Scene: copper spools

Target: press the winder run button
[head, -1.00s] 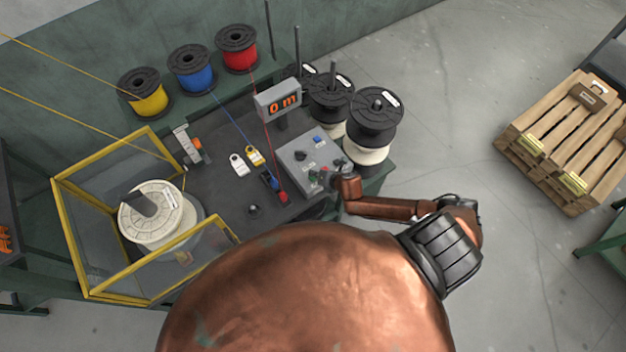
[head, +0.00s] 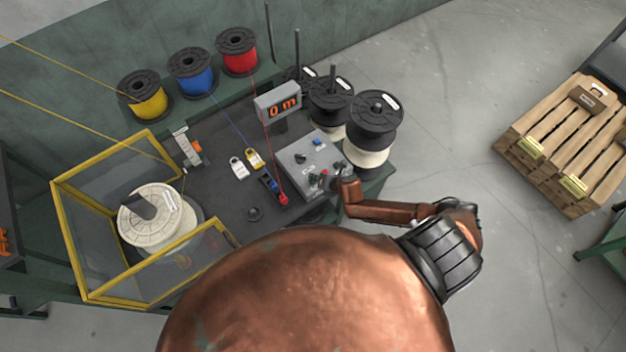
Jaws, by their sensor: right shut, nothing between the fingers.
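The grey control box (head: 305,158) of the winder sits at the right end of the dark bench. On its top are a blue button (head: 317,142), a black knob (head: 300,158) and small green and red controls along the near edge. The labels are too small to read, so I cannot tell for certain which is the run button. My right gripper (head: 331,180) is shut and empty at the near right corner of the box, close to the green and red controls. Whether it touches one is hidden. My left gripper is out of view.
A display (head: 279,101) reads "0 m". A white spool (head: 150,215) sits inside a yellow-framed guard (head: 68,240). Yellow, blue and red wire spools stand at the back. Black spools (head: 374,115) stand right of the box. A wooden pallet (head: 560,140) is far right.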

